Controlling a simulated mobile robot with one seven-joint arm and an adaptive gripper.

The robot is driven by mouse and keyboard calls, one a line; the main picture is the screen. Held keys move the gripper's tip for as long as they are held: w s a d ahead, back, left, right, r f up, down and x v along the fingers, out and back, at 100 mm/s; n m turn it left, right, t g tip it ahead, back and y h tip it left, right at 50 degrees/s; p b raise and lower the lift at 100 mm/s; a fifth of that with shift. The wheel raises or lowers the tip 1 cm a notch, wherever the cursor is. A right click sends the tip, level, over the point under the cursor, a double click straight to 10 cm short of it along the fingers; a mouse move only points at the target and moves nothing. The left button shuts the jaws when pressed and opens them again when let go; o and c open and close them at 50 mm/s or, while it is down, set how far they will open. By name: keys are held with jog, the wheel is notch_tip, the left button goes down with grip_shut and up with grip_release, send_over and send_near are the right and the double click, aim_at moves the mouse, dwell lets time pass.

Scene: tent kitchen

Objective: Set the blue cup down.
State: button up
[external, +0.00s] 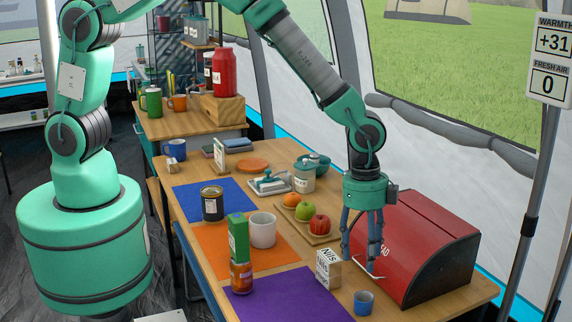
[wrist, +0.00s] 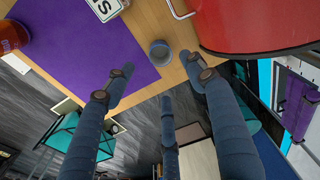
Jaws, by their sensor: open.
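A small blue cup (external: 364,302) stands upright on the table near its front right corner, beside the purple mat. It also shows in the wrist view (wrist: 160,53), near the mat's edge. My gripper (external: 361,266) points down in front of the red bread box, above and behind the cup in the external view. Its three fingers are spread and hold nothing. In the wrist view my gripper (wrist: 158,80) has the cup beyond its fingertips, apart from them. A blue mug (external: 174,150) stands farther back on the table.
The red bread box (external: 417,245) is close to my gripper on the right. A white labelled box (external: 328,269) stands left of the cup. The purple mat (external: 285,302) is mostly bare. A tray (external: 308,234) of fruit, a white mug (external: 263,230) and a green carton (external: 238,238) stand farther left.

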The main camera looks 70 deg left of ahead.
jog(key=s+a+r+n+t, duration=0.1)
jog(key=s+a+r+n, duration=0.15)
jog(key=a+r, duration=1)
jog(key=s+a+r+n+t, duration=0.15)
jog(key=a+r+n, duration=0.25)
jog(key=a+r, duration=0.9)
jog(key=s+a+r+n+t, duration=0.1)
jog(key=s+a+r+n, duration=0.2)
jog(key=s, duration=0.5)
jog(key=s+a+r+n+t, duration=0.1)
jog(key=s+a+r+n, duration=0.2)
jog(key=s+a+r, duration=0.3)
jog(key=s+a+r+n+t+y, duration=0.1)
jog(key=s+a+r+n, duration=0.2)
jog(key=s+a, duration=0.4)
jog(key=s+r, duration=0.1)
jog(key=s, duration=0.2)
jog(key=shift+r, duration=0.15)
